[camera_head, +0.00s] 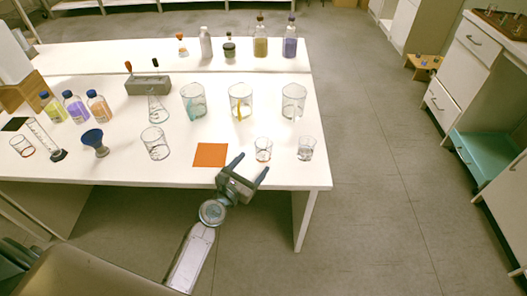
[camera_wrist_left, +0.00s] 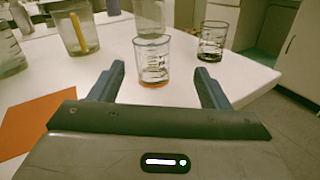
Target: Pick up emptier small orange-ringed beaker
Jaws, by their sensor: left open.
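A small clear beaker (camera_head: 263,149) with an orange ring at its base stands near the table's front edge, right of the orange square. In the left wrist view this beaker (camera_wrist_left: 152,58) is upright, centred beyond the fingers. My left gripper (camera_head: 251,166) is open and empty, just short of the beaker, with its fingers pointing towards it. Another small beaker (camera_head: 22,146) with a reddish-orange ring is at the table's far left and looks tilted. How full each is, I cannot tell. My right gripper is not in view.
Another small beaker (camera_head: 306,148) stands close on the right; its base looks dark in the left wrist view (camera_wrist_left: 212,40). Larger beakers, one with yellow contents (camera_head: 240,100), stand behind. An orange square (camera_head: 210,155) lies flat on the white table (camera_head: 225,180).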

